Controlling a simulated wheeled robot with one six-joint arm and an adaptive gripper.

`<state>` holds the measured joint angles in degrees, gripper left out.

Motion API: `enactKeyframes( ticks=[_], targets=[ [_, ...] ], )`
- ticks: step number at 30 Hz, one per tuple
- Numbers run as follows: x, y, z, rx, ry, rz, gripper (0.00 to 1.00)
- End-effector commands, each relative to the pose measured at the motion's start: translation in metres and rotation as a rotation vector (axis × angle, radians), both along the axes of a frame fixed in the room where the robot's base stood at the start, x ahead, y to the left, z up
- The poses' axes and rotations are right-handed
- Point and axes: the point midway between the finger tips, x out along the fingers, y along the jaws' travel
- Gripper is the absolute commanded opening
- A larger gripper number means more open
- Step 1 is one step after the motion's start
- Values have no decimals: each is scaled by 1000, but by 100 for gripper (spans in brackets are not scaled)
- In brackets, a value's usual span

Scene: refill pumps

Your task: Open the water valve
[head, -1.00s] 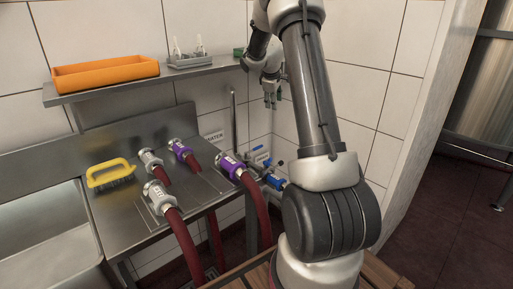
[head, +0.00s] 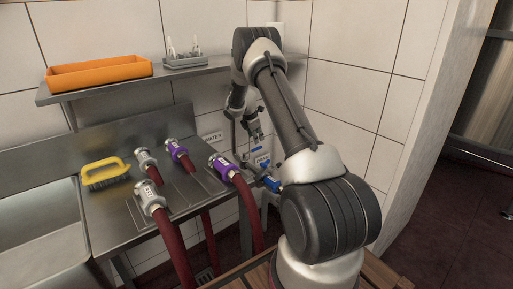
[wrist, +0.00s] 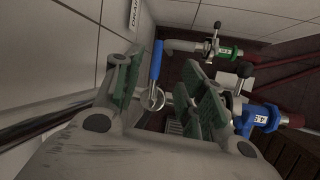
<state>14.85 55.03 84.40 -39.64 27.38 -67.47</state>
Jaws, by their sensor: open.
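The water valve's blue lever handle (wrist: 156,60) shows in the wrist view between my finger pads, pointing up the picture, with a metal ring at its lower end. In the head view small blue parts of the valve (head: 261,160) show just below my gripper (head: 254,129), near the WATER label (head: 212,137). My gripper also shows in the wrist view (wrist: 160,90); its green-padded fingers are open, one on each side of the handle. I cannot tell whether either pad touches it. The right finger partly hides the valve body.
A blue coupling (wrist: 262,117) and a green-marked valve (wrist: 222,50) are close by. Several hoses with metal and purple couplings (head: 223,164) lie on the steel counter with a yellow brush (head: 104,173). A shelf (head: 110,83) holds an orange tray (head: 98,72).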

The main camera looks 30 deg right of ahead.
Motion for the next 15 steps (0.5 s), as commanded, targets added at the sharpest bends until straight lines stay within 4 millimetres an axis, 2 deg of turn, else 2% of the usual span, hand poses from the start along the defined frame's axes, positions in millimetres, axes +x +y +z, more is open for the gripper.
enactKeyframes(
  ticks=[3,5,15],
  targets=[
    [4,13,-12,-22,44,83,41],
    [6,14,-16,-27,53,99,41],
    [16,-5,-64,-28,55,101,41]
  ],
)
